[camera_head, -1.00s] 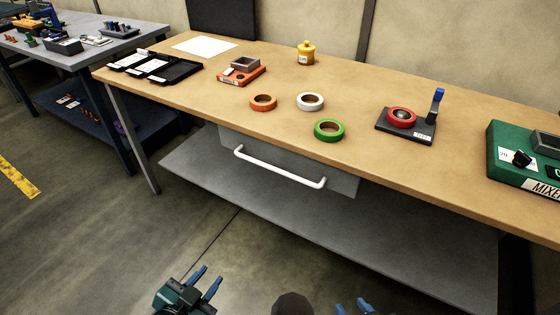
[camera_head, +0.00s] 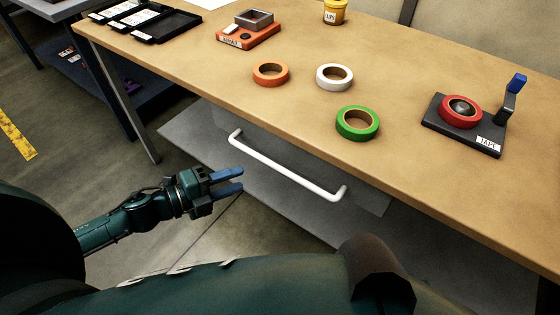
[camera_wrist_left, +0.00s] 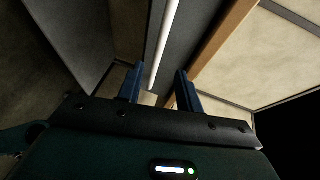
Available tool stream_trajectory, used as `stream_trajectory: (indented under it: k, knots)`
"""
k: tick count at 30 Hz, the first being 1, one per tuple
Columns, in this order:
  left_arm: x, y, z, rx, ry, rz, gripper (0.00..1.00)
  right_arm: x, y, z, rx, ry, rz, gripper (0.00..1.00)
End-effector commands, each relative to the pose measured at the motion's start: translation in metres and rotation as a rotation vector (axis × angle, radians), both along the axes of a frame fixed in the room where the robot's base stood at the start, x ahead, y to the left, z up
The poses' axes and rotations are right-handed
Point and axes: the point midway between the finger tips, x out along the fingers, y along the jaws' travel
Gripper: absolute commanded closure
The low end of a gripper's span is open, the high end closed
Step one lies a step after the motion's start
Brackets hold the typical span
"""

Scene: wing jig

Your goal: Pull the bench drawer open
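The bench drawer (camera_head: 298,162) is a grey front under the wooden bench top and looks closed. Its white bar handle (camera_head: 285,172) runs along the front. My left gripper (camera_head: 240,180) is left of and below the handle in the head view, with blue fingers pointing toward it. In the left wrist view the gripper (camera_wrist_left: 158,82) is open and empty. The white handle (camera_wrist_left: 165,45) lies ahead, lined up with the gap between the fingers, and appears apart from them. The grey drawer front (camera_wrist_left: 195,35) is behind it. My right gripper is out of view.
The bench top (camera_head: 200,70) holds an orange tape roll (camera_head: 270,74), a white roll (camera_head: 334,77), a green roll (camera_head: 357,123) and a tape dispenser (camera_head: 465,125). The bench edge overhangs the drawer. A grey lower shelf (camera_head: 190,140) lies below. Open floor is at left.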

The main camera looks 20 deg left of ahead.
Motion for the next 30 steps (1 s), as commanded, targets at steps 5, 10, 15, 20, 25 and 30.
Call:
stream_trajectory:
  k: [5, 10, 15, 20, 25, 30]
  knots:
    - [0.024, -0.021, -0.004, -0.002, -0.004, 0.001, 0.64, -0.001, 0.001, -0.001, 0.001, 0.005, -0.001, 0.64]
    - [0.048, -0.044, -0.009, -0.003, -0.004, 0.000, 0.64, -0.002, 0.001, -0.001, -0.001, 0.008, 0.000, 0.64]
    - [0.069, -0.064, -0.015, -0.003, -0.002, 0.001, 0.64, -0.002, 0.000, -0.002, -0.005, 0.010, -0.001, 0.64]
    - [0.080, -0.075, -0.019, -0.003, 0.000, 0.001, 0.64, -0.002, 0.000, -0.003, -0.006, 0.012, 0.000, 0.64]
    - [0.084, -0.078, -0.021, 0.000, 0.001, 0.002, 0.64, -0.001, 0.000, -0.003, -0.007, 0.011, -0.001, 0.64]
    - [0.084, -0.078, -0.021, -0.001, 0.001, 0.002, 0.64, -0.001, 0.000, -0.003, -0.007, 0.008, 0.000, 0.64]
